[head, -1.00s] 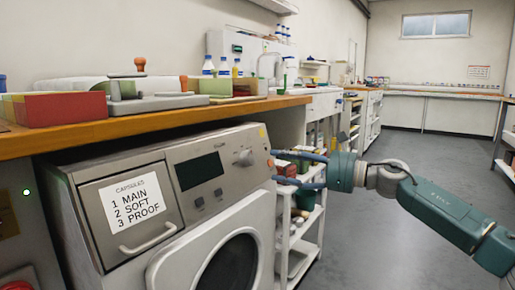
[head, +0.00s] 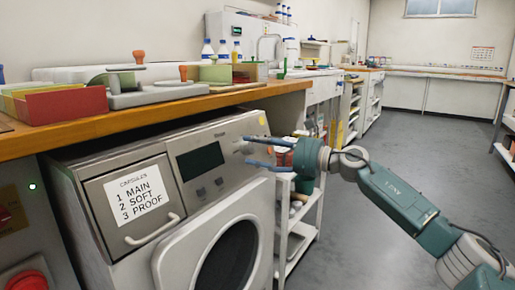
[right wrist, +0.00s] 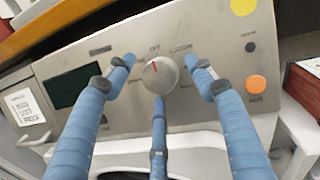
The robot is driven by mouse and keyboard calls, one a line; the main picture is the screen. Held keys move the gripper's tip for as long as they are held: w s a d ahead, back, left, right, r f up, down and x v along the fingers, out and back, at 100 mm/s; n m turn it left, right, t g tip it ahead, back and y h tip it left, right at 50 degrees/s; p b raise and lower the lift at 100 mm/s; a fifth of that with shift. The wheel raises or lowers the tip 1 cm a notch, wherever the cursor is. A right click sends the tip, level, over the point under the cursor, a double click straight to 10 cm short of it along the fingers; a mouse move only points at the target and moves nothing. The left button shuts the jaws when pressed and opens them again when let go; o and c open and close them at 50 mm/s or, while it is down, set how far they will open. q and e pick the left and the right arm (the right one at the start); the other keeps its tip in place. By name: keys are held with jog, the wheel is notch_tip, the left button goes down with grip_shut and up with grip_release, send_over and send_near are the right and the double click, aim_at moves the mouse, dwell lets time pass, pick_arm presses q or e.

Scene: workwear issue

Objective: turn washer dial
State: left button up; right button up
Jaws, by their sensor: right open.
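The washer (head: 226,205) stands under the wooden counter, with its control panel tilted in the head view. Its round grey dial (right wrist: 160,76) shows in the right wrist view, with a red mark pointing up towards the OFF label. In the head view the dial is small and partly behind my fingers. My right gripper (head: 247,150) is open, with blue fingers pointing at the dial. In the right wrist view its fingers (right wrist: 158,72) are spread left, right and below the dial; I cannot tell whether any touches it. My left gripper is not in view.
A capsule drawer (head: 133,205) with a label and handle is left of the panel. An orange button (right wrist: 256,85) sits right of the dial. The counter edge (head: 150,112) overhangs the washer. A white shelf cart (head: 300,240) stands close on the right. The floor beyond is clear.

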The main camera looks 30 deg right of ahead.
jog(key=shift+c, duration=0.5)
jog(key=c, duration=1)
jog(key=shift+r, duration=0.1)
